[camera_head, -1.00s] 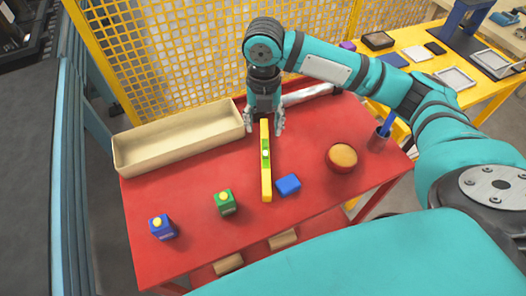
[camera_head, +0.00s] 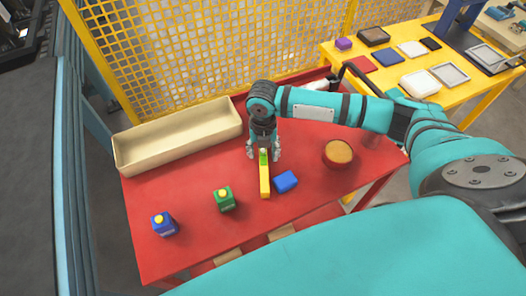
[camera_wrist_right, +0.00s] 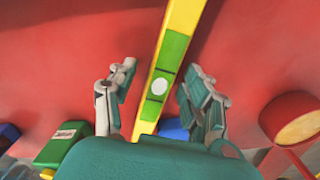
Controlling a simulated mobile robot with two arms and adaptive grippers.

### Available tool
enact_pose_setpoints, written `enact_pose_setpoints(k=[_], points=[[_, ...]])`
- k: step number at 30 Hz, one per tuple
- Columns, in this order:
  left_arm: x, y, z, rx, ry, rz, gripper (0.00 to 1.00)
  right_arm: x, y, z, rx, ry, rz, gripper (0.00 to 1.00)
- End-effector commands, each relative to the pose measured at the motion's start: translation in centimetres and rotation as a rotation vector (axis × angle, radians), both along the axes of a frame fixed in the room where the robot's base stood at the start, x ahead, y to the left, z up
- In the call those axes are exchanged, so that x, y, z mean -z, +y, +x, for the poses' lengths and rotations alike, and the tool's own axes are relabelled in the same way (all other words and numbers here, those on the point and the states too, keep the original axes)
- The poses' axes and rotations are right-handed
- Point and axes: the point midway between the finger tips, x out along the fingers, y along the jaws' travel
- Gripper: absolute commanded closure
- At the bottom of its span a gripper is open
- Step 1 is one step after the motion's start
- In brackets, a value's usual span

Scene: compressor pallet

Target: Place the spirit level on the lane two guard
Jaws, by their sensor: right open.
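The spirit level (camera_head: 265,182), a yellow bar with a green middle, lies on the red table (camera_head: 310,205). It also shows in the right wrist view (camera_wrist_right: 181,28), running between the fingers with a pale round spot on its green part. My right gripper (camera_head: 264,154) is open, pointing down over the green part, with one finger on each side of the level. In the right wrist view the fingers (camera_wrist_right: 158,80) are apart from the bar. The gripper hides the level's far end in the head view. I cannot tell which thing is the lane two guard.
A long beige tray (camera_head: 180,140) stands at the back left, before yellow mesh fencing (camera_head: 210,50). A blue block (camera_head: 286,181) lies close right of the level. A green box (camera_head: 224,199) and blue box (camera_head: 164,224) stand left. A round red-and-tan item (camera_head: 338,154) stands right.

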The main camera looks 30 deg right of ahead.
Motion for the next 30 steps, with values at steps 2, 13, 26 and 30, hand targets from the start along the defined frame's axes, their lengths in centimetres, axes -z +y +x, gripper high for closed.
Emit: enact_pose_setpoints(k=[2, 13, 26, 30], points=[[-0.04, -0.01, 0.01, 0.000, 0.000, 0.000, 0.53, 0.21, -0.01, 0.00, 0.000, 0.000, 0.000, 0.50], [0.00, -0.02, 0.02, 0.000, -0.001, 0.000, 0.53, 0.18, -0.01, 0.02, 0.000, -0.001, 0.000, 0.76], [-0.01, -0.01, 0.01, -0.001, -0.001, 0.000, 0.53, 0.09, -0.01, 0.07, 0.000, -0.002, 0.000, 1.00], [0.02, -0.01, 0.00, -0.001, -0.001, 0.000, 0.53, 0.03, -0.02, 0.08, 0.000, -0.002, 0.000, 1.00]])
